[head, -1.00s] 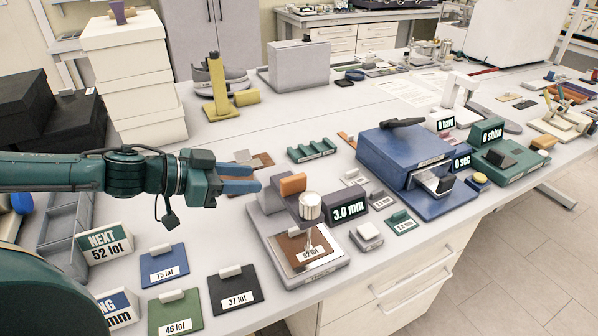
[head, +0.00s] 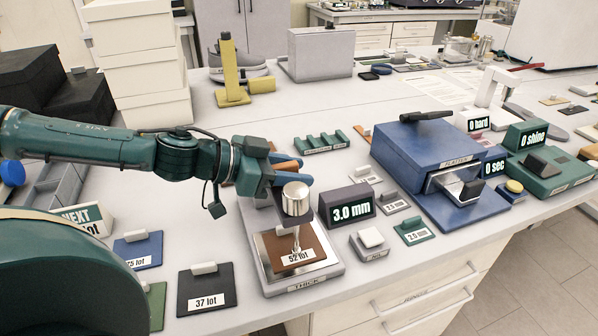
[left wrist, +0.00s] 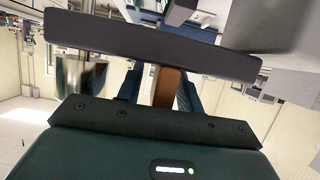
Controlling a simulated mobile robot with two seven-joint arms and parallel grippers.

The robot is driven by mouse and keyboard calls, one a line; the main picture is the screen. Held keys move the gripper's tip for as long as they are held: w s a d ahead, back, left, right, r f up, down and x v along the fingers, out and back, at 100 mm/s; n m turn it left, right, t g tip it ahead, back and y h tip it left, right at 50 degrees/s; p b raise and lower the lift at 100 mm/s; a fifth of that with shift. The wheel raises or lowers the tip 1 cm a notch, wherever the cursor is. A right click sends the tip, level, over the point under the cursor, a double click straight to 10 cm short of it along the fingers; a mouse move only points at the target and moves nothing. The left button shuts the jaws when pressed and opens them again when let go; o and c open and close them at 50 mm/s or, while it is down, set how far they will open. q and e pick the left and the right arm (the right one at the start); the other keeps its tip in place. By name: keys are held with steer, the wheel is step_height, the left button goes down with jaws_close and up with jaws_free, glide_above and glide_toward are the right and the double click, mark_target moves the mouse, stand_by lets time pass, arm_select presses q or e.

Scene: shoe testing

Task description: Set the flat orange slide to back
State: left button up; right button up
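The orange slide (head: 284,165) is on the grey thickness gauge (head: 331,274), behind its silver cylinder (head: 296,198), and is partly hidden by my left gripper. My left gripper (head: 290,173) has its blue fingers on either side of the slide. In the left wrist view the slide shows as an orange-brown strip (left wrist: 167,87) between the two fingers (left wrist: 160,92), with a gap on its left side, so the fingers are open around it. Whether the right-hand finger touches it I cannot tell. My right gripper is not in view.
The "3.0 mm" display (head: 347,206) stands right of the gauge. A brown sample labelled "52 lot" (head: 281,246) lies on its plate. The blue machine (head: 420,150) is further right. The "37 lot" card (head: 206,289) lies left of the gauge. A green rack (head: 320,143) stands behind.

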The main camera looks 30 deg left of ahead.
arm_select(q)
jaws_close()
stand_by(0.3)
stand_by(0.3)
